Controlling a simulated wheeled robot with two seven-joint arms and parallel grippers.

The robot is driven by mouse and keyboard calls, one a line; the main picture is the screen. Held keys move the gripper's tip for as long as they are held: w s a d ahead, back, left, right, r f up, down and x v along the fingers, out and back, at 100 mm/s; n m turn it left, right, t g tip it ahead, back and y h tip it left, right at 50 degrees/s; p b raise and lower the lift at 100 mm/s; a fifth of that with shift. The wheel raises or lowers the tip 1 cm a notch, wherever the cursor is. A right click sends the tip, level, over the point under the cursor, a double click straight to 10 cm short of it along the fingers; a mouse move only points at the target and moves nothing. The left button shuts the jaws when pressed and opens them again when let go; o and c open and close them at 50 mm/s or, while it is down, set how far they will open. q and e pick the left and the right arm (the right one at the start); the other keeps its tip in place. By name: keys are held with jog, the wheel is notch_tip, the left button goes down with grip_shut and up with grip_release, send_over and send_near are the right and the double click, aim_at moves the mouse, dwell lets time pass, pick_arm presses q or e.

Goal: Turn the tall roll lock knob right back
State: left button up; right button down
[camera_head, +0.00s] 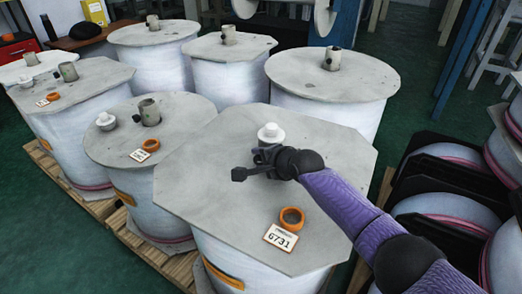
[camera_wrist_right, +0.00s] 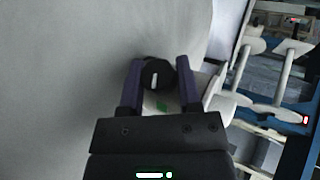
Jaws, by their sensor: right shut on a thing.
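The tall roll (camera_head: 200,195) stands nearest, with a grey eight-sided board on top. A post with a white cap (camera_head: 270,133) rises from the middle of the board. My right gripper (camera_head: 258,163) is at this post, its arm coming in from the lower right. In the right wrist view, the gripper (camera_wrist_right: 160,80) is shut on a round black lock knob (camera_wrist_right: 157,72), with one finger on each side. A white line on the knob's face runs nearly upright in that view. A small green mark (camera_wrist_right: 162,106) shows just below the knob. My left gripper is not in view.
An orange ring (camera_head: 291,218) and a white tag (camera_head: 281,237) reading G731 lie on the tall roll's board. Several other wrapped rolls with posts stand close behind and to the left on pallets (camera_head: 100,208). Stacked rolls with black boards (camera_head: 440,165) stand right.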

jog(key=shift+r+g+h+p, duration=0.15)
jog(key=shift+g+h+p, duration=0.25)
jog(key=shift+g+h, duration=0.5)
jog(key=shift+g, duration=0.1)
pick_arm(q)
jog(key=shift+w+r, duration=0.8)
pick_arm(e)
jog(key=shift+n, duration=0.3)
jog(key=shift+f, duration=0.2)
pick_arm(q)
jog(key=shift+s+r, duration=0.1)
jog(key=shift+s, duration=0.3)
pick_arm(e)
jog(key=c, duration=0.6)
grip_release()
pick_arm(q)
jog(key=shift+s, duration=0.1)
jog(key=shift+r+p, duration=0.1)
jog(key=shift+p, duration=0.25)
pick_arm(e)
jog(key=shift+r, duration=0.1)
